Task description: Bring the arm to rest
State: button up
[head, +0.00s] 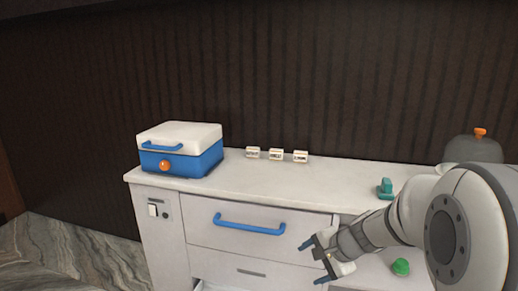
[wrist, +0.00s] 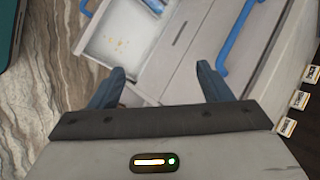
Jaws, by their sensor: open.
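My gripper (head: 312,260) is open and empty in the head view, held in front of the counter's drawer fronts. My arm reaches in from the right side of that view. In the wrist view the two dark fingers of my gripper (wrist: 160,88) stand wide apart with nothing between them. Below them in that view are the counter's drawer fronts and an open drawer (wrist: 97,45) with small crumb-like bits on its pale floor.
A blue and white box (head: 180,165) stands at the counter's left end. Three small label blocks (head: 276,154) stand at the back of the counter top (head: 250,175). A teal object (head: 385,188) and a green knob-like object (head: 400,266) are near my arm. A blue handle (head: 250,228) juts from the upper drawer.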

jog(key=s+d+r+n+g+h+p, duration=0.1)
jog(key=s+r+n+h+p, duration=0.4)
jog(key=s+r+n+p, duration=0.6)
jog(key=s+r+g, duration=0.1)
jog(key=s+r, duration=0.5)
jog(key=s, duration=0.3)
jog(key=shift+r+n, duration=0.15)
jog(key=shift+n, duration=0.25)
jog(key=shift+d, duration=0.1)
